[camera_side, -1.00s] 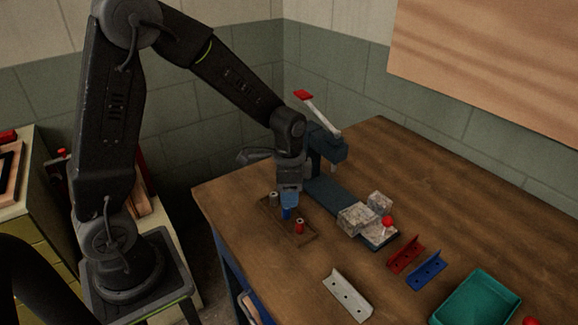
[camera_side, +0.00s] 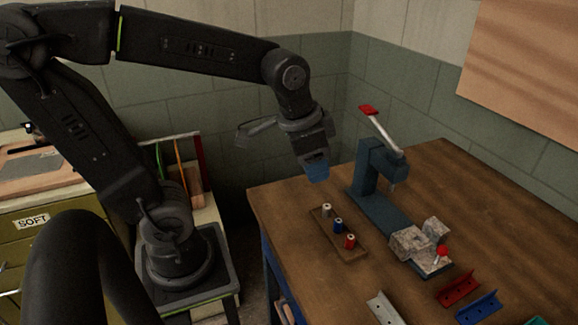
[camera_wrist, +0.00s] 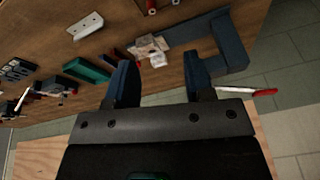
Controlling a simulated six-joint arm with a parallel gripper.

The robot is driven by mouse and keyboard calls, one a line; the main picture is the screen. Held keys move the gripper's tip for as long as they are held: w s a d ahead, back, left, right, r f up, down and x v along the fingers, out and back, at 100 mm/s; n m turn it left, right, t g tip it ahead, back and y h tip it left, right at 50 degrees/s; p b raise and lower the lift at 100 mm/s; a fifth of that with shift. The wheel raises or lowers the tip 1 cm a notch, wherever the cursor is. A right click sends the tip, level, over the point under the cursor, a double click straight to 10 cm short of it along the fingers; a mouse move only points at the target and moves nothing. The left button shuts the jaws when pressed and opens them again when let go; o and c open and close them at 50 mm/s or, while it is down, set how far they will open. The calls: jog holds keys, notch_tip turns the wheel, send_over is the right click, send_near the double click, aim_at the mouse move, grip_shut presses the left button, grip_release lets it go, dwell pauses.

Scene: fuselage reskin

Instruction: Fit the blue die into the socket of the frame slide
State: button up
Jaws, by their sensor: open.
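The blue die (camera_side: 338,226) stands upright in the middle of a small wooden rack (camera_side: 354,253), between a grey die (camera_side: 326,210) and a red die (camera_side: 349,241). My gripper (camera_side: 317,174) hangs tilted in the air above and behind the rack, clear of the dies. In the wrist view its two fingers (camera_wrist: 157,70) are apart with nothing held between them. The dark blue press frame (camera_side: 370,165) stands to the right, with a short slide (camera_side: 392,187) under its head. The socket in the slide is too small to make out.
A lever with a red grip (camera_side: 368,109) rises from the press. Grey (camera_side: 383,309), red (camera_side: 458,291) and blue (camera_side: 479,306) brackets lie in front.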

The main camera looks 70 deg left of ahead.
jog(key=s, duration=0.1)
jog(key=s+n+t, duration=0.1)
jog(key=s, duration=0.1)
jog(key=s+d+r+n, duration=0.1)
jog(key=s, duration=0.1)
jog(key=shift+s+t, duration=0.15)
jog(key=shift+t, duration=0.25)
jog(key=shift+s, duration=0.25)
jog(key=shift+c, duration=0.6)
jog(key=shift+s+f+n, duration=0.1)
jog(key=shift+n, duration=0.2)
jog(key=shift+c, duration=1.3)
jog(key=n+g+y, duration=0.3)
jog(key=n, duration=0.8)
send_near(339, 220)
jog(key=x, duration=1)
